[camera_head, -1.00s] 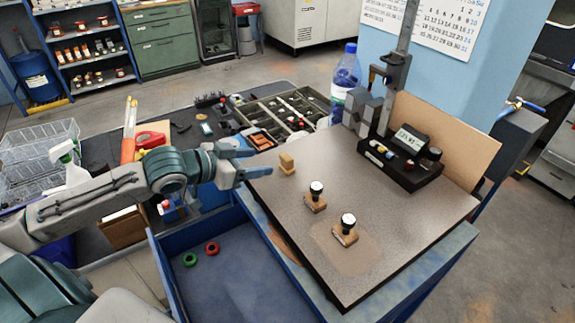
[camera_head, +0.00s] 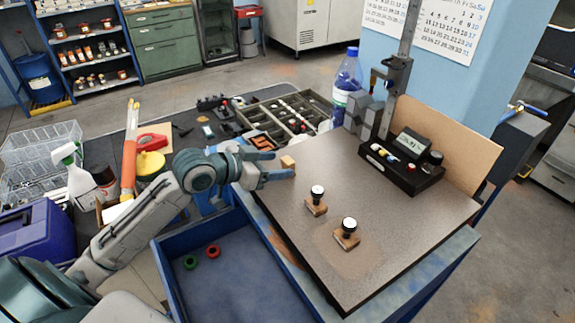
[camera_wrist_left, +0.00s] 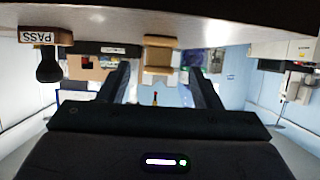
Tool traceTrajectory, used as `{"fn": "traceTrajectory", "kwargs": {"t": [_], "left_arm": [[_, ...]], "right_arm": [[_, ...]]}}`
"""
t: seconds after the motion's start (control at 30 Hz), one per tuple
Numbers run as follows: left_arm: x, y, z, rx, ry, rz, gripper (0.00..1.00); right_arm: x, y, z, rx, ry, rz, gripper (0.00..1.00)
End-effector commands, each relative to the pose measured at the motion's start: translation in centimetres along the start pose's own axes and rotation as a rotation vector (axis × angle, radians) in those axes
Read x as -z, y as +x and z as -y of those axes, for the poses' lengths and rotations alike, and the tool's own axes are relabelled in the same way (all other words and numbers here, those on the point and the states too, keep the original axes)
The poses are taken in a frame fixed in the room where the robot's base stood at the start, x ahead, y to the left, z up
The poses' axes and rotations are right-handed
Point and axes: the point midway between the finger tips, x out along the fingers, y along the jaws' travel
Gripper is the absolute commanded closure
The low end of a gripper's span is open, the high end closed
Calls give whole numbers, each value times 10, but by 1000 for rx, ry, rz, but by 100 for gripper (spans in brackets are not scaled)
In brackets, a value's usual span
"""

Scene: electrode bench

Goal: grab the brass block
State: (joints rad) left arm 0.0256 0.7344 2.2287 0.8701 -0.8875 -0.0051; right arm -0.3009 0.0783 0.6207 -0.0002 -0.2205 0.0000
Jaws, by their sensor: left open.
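The brass block (camera_head: 288,163), a small tan-gold stepped piece, stands on the grey-brown plate (camera_head: 400,210) near its left edge. My left gripper (camera_head: 280,167) is open at the block, its fingers pointing right. In the head view one finger lies on the far side and one on the near side of the block. In the left wrist view, which is upside down, the block (camera_wrist_left: 160,58) appears in the gap between the two fingertips (camera_wrist_left: 160,72). I cannot tell whether either finger touches it. My right gripper is not in view.
A black gauge base (camera_head: 402,172) with a column is at the back. A blue drawer (camera_head: 235,285) with a red and a green ring is below left. The plate's front right is clear.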

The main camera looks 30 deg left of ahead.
Motion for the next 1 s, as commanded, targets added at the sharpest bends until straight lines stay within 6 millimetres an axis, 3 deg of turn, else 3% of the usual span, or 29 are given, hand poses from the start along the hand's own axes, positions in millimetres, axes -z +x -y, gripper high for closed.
{"fn": "traceTrajectory", "kwargs": {"t": [0.4,0.77,1.0], "left_arm": [[3,36,-1,-1,-3,-3,42],[1,42,-1,0,1,-1,42],[1,42,-1,0,1,-1,87]], "right_arm": [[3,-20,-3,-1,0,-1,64],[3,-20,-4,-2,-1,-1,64],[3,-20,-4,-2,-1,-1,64]]}}
